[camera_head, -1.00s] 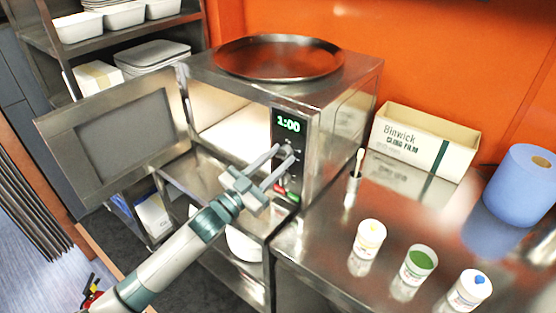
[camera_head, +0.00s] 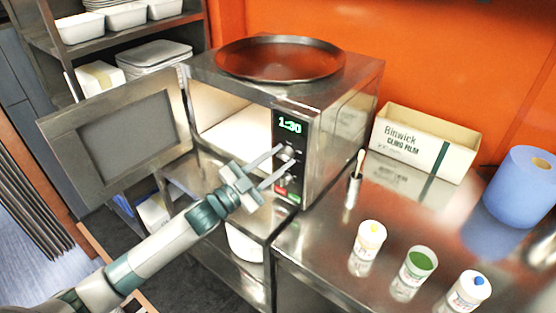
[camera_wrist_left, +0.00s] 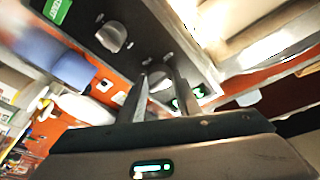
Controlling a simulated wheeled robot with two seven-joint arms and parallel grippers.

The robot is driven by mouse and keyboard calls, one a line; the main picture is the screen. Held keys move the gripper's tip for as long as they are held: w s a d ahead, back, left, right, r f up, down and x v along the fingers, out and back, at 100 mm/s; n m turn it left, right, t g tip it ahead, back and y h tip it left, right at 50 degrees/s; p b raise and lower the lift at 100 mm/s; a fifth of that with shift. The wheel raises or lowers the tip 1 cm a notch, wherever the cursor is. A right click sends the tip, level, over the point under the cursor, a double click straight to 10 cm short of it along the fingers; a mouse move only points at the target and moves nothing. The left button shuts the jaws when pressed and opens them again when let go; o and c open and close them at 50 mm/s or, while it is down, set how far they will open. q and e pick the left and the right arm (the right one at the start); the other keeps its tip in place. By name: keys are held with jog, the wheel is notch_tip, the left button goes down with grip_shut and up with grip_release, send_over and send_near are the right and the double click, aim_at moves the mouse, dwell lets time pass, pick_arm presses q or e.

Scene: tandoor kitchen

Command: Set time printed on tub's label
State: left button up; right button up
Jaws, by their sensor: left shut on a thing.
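The microwave (camera_head: 340,125) stands with its door (camera_head: 120,135) open to the left. Its display (camera_head: 289,124) reads 1:30 in green. Below the display are an upper knob, a lower knob (camera_head: 290,180) and red and green buttons. My left gripper (camera_head: 282,159) is shut on the upper knob (camera_head: 289,152); in the left wrist view its fingers (camera_wrist_left: 157,85) are around that knob, beside the green display (camera_wrist_left: 187,103). Three small tubs stand on the counter: yellow-topped (camera_head: 369,238), green-topped (camera_head: 418,265) and blue-marked (camera_head: 469,291). Their labels are too small to read. My right gripper is out of view.
A wide metal pan (camera_head: 280,60) rests on the microwave. A Binwick cling film box (camera_head: 425,140) and a blue roll (camera_head: 521,188) stand on the steel counter (camera_head: 330,225). A slim upright holder with a stick (camera_head: 353,185) stands near the microwave. Shelves with white containers (camera_head: 115,18) are at left.

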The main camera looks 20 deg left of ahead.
pick_arm(q)
jog(key=o, duration=1.1)
jog(key=shift+c, duration=0.2)
jog(key=b+v, duration=0.6)
jog(key=v, duration=1.1)
jog(key=shift+s, duration=0.2)
jog(key=shift+r, duration=0.1)
